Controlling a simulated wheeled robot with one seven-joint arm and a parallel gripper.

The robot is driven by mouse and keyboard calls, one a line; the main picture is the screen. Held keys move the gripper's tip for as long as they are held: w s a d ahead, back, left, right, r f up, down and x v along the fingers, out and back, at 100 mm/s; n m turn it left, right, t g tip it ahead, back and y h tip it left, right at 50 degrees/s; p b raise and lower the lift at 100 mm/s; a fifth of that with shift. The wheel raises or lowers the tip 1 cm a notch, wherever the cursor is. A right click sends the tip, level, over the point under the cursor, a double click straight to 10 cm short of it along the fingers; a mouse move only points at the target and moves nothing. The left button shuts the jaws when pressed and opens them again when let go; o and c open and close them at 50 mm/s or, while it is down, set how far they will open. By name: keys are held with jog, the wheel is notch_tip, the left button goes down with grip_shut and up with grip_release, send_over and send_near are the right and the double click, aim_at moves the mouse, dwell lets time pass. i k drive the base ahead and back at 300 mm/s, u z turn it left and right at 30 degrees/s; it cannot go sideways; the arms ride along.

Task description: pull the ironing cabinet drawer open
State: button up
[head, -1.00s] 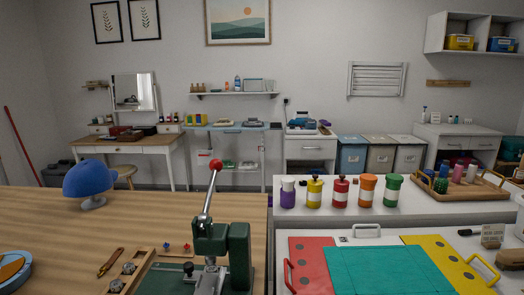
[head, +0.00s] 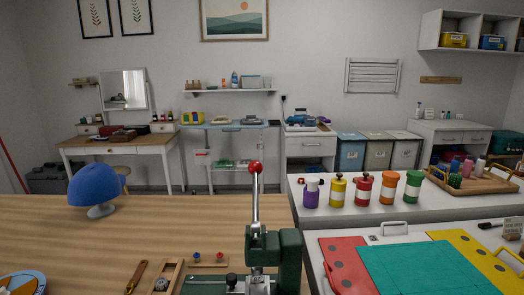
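The ironing cabinet appears to be the white cabinet (head: 313,163) against the back wall, with a blue iron (head: 300,119) on top. Its white drawer front (head: 308,144) with a small handle faces me and looks flush with the cabinet. The cabinet's lower part is hidden behind the white counter. My gripper is not in view, so its state does not show.
A white counter (head: 437,212) holding several colourful bottles is at right. Bins (head: 377,151) stand right of the cabinet. Floor shows beyond the table.

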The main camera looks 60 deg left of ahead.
aim_at(307, 141)
jog(key=u, duration=0.8)
jog(key=i, duration=0.1)
jog(key=z, duration=1.55)
jog(key=i, duration=2.4)
jog(key=u, duration=0.05)
